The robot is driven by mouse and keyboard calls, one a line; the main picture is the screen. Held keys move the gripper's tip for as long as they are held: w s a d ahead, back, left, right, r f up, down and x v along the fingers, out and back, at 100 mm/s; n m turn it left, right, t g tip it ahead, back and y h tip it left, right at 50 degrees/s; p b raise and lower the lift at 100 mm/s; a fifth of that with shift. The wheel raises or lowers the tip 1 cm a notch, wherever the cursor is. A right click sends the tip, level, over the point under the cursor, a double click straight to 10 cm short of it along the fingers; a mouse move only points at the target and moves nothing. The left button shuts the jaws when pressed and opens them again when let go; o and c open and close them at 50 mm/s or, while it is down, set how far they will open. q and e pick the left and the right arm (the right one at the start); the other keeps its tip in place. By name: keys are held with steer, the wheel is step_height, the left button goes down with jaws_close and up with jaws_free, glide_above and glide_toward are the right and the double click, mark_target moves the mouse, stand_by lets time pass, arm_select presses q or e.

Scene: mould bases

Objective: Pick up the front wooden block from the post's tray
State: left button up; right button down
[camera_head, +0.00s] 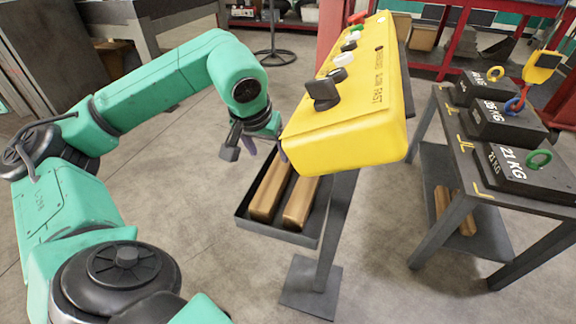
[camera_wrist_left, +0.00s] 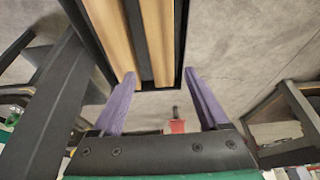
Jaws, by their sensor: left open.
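Two long wooden blocks lie side by side in the dark tray (camera_head: 262,230) on the post (camera_head: 335,225). The left block (camera_head: 268,190) and the right block (camera_head: 299,203) are separated by a narrow gap. My left gripper (camera_head: 267,150) is above the tray's far end, beside the yellow control box, which partly hides it. In the left wrist view its purple fingers (camera_wrist_left: 159,77) are spread with nothing between them. That view also shows both blocks (camera_wrist_left: 113,30) (camera_wrist_left: 157,40) beyond the fingertips. My right gripper is out of view.
The yellow control box (camera_head: 345,115) with buttons overhangs the tray's right side. At the right a dark table (camera_head: 455,135) carries several black weights (camera_head: 525,170), with wooden pieces (camera_head: 455,210) on its lower shelf. The floor left of the tray is clear.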

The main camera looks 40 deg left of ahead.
mark_target(276, 174)
arm_select(q)
steer(key=b+x, duration=0.2)
steer(key=x, duration=1.1)
steer(key=shift+s, duration=0.1)
steer(key=shift+c, duration=0.9)
jaws_close()
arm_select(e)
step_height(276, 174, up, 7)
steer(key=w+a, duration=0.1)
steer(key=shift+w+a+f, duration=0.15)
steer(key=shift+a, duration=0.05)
